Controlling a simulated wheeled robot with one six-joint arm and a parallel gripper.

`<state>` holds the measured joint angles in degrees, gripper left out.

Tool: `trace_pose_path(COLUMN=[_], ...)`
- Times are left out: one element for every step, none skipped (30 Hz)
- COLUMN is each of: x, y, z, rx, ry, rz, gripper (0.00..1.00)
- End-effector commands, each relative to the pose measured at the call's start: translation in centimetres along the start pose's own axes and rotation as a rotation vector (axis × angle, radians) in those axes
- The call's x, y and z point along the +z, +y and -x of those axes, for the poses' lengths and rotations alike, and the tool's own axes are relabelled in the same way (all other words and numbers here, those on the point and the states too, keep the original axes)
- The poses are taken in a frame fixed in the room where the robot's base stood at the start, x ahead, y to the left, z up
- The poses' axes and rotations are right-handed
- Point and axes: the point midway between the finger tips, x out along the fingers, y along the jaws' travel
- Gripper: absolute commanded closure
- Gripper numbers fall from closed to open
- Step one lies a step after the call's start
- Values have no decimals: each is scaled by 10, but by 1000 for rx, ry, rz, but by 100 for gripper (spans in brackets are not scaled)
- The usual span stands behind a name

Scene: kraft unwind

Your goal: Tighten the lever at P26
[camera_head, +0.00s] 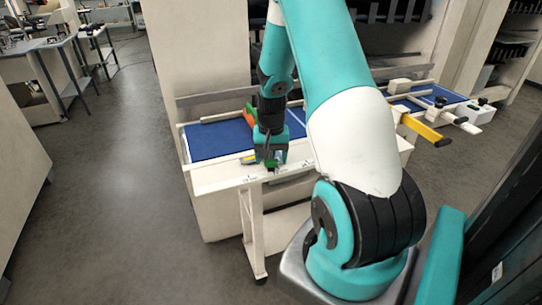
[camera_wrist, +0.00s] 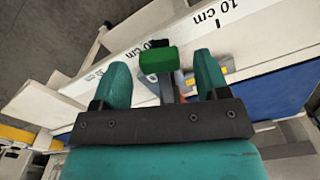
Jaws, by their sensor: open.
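A lever with a green block-shaped handle (camera_wrist: 160,58) stands between my gripper's fingers in the wrist view, at the white rail marked "10 cm". A grey stem shows below the handle. My gripper (camera_wrist: 161,66) is open, with one teal finger on each side of the handle and a gap visible on both sides. In the head view my gripper (camera_head: 270,160) is low over the front edge of the blue-topped table, and it mostly hides the lever. I cannot read a P26 label in either view.
The white rail (camera_wrist: 110,65) runs diagonally past the lever. The blue tabletop (camera_head: 215,141) lies behind it. A yellow bar (camera_head: 425,130) and white rods stick out at the right of the table. Open floor (camera_head: 130,180) lies to the left.

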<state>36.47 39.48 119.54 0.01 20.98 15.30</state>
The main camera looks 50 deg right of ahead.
Motion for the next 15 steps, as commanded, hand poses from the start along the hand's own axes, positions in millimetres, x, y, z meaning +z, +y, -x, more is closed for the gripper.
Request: trace_pose_path(x=[0, 0, 0, 0, 0, 0, 0, 0, 0, 0, 0, 0, 0, 0, 0], y=[0, 0, 0, 0, 0, 0, 0, 0, 0, 0, 0, 0, 0, 0, 0], z=[-4, -5, -8, -9, -10, -10, -10, -11, -11, -10, -10, -10, -10, -10, -10], rx=[1, 0, 0, 0, 0, 0, 0, 0, 0, 0, 0, 0, 0, 0, 0], ry=[-3, -2, -1, 0, 0, 0, 0, 0, 1, 0, 0, 0, 0, 0, 0], rz=[0, 0, 0, 0, 0, 0, 0, 0, 0, 0, 0, 0, 0, 0, 0], gripper=[32, 32, 32, 32, 32, 32, 32, 32, 32, 32, 32, 32, 36, 43, 53])
